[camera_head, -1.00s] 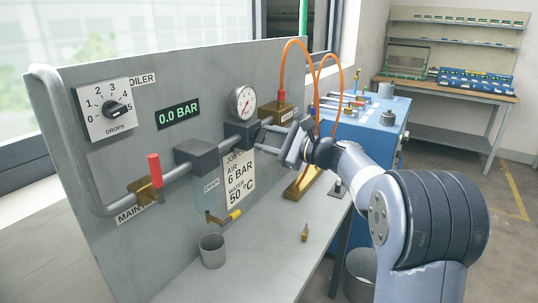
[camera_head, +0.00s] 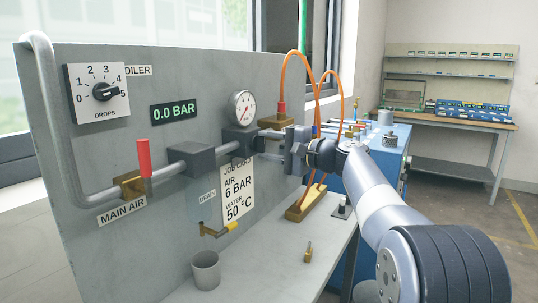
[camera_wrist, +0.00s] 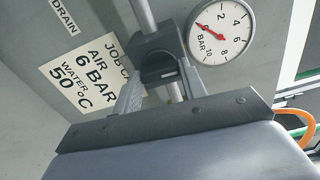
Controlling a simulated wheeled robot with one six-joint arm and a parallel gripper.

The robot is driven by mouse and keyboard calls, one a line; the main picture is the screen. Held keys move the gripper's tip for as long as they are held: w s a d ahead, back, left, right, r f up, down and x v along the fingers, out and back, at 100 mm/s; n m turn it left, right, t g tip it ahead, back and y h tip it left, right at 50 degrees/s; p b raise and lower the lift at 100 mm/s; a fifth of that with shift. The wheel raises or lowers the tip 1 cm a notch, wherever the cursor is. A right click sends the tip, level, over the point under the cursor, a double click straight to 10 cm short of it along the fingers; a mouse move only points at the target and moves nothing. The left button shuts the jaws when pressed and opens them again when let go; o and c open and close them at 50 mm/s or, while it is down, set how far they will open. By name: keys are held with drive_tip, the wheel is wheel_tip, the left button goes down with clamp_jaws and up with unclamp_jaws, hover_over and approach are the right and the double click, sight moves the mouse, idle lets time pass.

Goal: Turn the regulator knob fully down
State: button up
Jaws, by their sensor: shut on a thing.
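The dark regulator (camera_head: 238,141) sits on the grey pipe of the panel, below a round pressure gauge (camera_head: 243,107). My gripper (camera_head: 260,145) reaches in from the right, its two fingers at the regulator's front. In the wrist view, the fingers close on the sides of the dark regulator knob (camera_wrist: 158,66). The knob's turn angle cannot be read. The gauge also shows in the wrist view (camera_wrist: 222,32), with its red needle near the low end. The green display (camera_head: 174,111) reads 0.0 BAR.
A red-handled main air valve (camera_head: 144,158) stands upright at left. An oiler dial (camera_head: 102,91) is above it. A brass drain tap (camera_head: 218,230) hangs over a grey cup (camera_head: 205,270). Orange hoses (camera_head: 283,72) arch behind my gripper.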

drive_tip(key=shift+n, duration=0.5)
drive_tip(key=o, duration=1)
drive_tip(key=shift+d, duration=0.1)
drive_tip(key=v, duration=1)
drive_tip(key=shift+s+d+b, duration=0.25)
drive_tip(key=shift+b, duration=0.05)
